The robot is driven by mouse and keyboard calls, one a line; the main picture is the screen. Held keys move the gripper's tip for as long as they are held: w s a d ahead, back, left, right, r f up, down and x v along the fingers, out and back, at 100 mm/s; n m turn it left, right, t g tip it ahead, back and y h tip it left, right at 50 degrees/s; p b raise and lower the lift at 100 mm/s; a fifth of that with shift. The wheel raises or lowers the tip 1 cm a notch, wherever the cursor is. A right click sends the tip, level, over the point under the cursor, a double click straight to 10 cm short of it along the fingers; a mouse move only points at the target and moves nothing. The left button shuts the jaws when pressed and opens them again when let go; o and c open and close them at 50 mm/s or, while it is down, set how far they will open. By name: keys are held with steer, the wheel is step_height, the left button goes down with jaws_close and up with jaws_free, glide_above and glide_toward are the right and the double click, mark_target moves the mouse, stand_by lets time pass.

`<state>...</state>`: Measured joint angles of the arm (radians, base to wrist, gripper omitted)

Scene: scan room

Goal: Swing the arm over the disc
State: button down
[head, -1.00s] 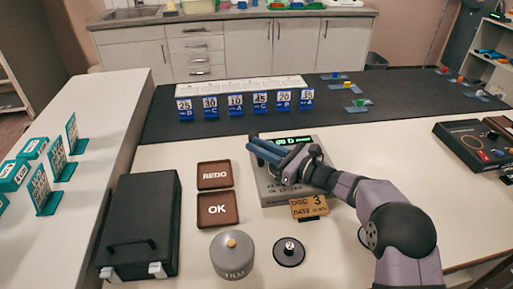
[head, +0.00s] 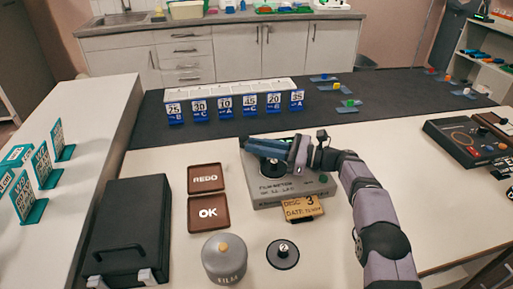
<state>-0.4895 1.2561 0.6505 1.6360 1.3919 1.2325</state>
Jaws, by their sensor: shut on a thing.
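The grey film meter (head: 325,187) stands on the white table. A dark disc (head: 272,171) with a pale centre lies on its top, partly hidden under my gripper. My gripper (head: 254,145), with its blue fingers pointing left, is low over the back of the meter and shut. What it grips is hidden by the fingers; it appears to be the meter's arm. I cannot tell exactly how far that arm reaches over the disc. The meter's display is hidden behind my gripper. A yellow tag (head: 302,208) reading DISC 3 is at the meter's front.
A second dark disc (head: 283,255), marked 2, and a grey FILM canister (head: 224,262) stand in front. Brown REDO (head: 205,190) and OK (head: 211,226) trays lie left of the meter, beside a black case (head: 130,225). Numbered blue cards (head: 225,107) stand behind.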

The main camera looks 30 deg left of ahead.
steer(key=shift+w+r, duration=0.1)
steer(key=shift+r, duration=0.2)
steer(key=c, duration=1.8)
jaws_free()
steer(key=shift+o, duration=0.8)
steer(key=shift+f, duration=0.15)
steer(key=shift+b+v, duration=0.55)
steer(key=shift+v, duration=3.1)
